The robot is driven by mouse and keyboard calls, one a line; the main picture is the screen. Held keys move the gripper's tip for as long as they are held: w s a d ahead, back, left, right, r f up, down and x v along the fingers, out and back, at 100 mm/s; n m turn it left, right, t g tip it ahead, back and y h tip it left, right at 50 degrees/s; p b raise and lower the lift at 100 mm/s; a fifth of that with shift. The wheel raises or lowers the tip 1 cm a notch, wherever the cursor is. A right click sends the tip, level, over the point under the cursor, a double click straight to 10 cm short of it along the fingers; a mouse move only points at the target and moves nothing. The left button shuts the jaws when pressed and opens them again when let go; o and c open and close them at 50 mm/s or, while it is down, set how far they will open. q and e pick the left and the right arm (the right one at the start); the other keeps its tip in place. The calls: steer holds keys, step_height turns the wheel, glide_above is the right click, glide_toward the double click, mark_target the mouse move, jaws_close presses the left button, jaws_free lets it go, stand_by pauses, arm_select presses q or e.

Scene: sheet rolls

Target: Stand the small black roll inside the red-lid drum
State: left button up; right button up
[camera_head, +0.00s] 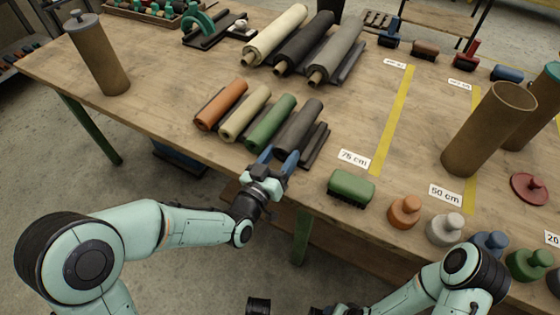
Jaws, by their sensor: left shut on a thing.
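The small black roll (300,122) is the dark one at the right end of a row of short rolls on the table. My left gripper (278,156) is shut on its near end, with blue fingers either side. The roll still lies slanted beside the green roll. The drum (488,130) is a brown, open-topped cylinder standing upright at the right of the table. A red lid (529,188) with a knob lies on the table to its right. The inside bottom of the drum is hidden. My right arm is at the lower right, its fingers out of view.
Orange (221,105), cream (245,113) and green (270,122) short rolls lie to the left. Longer rolls (305,45) lie behind. A green brush (350,187) and several knobbed weights (405,211) line the front edge. A grey-lidded drum (98,55) stands far left.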

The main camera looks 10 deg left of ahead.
arm_select(q)
steer(key=shift+f, duration=0.65)
arm_select(e)
steer(key=shift+w+d+f, duration=0.15)
steer(key=shift+w+f, duration=0.05)
steer(key=shift+w, duration=0.15)
arm_select(q)
steer(key=o, duration=1.5)
steer(key=shift+f, duration=0.15)
steer(key=shift+c, duration=0.2)
arm_select(e)
steer(key=shift+w+d+f, duration=0.1)
